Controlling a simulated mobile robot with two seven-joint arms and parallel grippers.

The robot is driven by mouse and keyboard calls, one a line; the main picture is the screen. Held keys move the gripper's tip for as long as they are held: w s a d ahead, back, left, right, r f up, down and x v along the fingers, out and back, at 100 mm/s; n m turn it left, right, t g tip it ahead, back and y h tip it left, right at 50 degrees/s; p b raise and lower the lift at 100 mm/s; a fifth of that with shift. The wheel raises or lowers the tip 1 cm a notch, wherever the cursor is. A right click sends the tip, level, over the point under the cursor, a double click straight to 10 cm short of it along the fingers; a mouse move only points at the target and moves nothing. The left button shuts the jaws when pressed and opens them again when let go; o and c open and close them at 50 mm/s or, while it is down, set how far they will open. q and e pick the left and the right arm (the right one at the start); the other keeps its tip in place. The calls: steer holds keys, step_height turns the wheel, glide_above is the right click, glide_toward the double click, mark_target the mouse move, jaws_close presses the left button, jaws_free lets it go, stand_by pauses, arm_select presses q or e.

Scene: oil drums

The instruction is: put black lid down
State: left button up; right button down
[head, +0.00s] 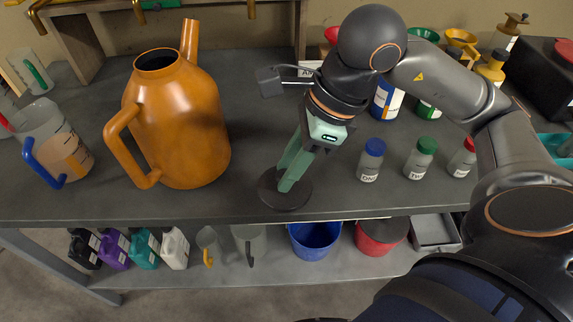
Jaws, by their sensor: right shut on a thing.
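The black lid (291,198) is a dark round disc at the front middle of the grey workbench. It lies flat on or just above the bench top; I cannot tell whether it touches. My right gripper (287,186) points down at the lid and is shut on it. The fingers hide the lid's middle and whatever they grip there. My left gripper is not in the head view.
A large orange watering can (180,125) stands left of the lid. Small bottles with blue (371,160), green (420,158) and red (462,158) caps stand to the right. A clear jug (52,150) is at far left. The bench's front edge is close to the lid.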

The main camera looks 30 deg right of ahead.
steer(key=w+d+f, duration=0.2)
steer(key=w, duration=0.1)
steer(key=w+d+f, duration=0.2)
steer(key=w+f, duration=0.1)
steer(key=w+d+f+p, duration=0.1)
steer(key=w+d+f, duration=0.1)
steer(key=w+f, duration=0.1)
steer(key=shift+w+d, duration=0.1)
steer(key=shift+d, duration=0.1)
steer(key=shift+w+d+f, duration=0.2)
steer(key=shift+w+f, duration=0.15)
steer(key=shift+f, duration=0.1)
step_height(320, 180, down, 3)
steer(key=shift+w+d+f+p, duration=0.1)
steer(key=shift+p, duration=0.3)
steer(key=shift+f, duration=0.15)
steer(key=shift+f+b, duration=0.2)
steer(key=shift+b, duration=0.1)
steer(key=c, duration=0.6)
jaws_free()
steer(key=shift+r, duration=0.1)
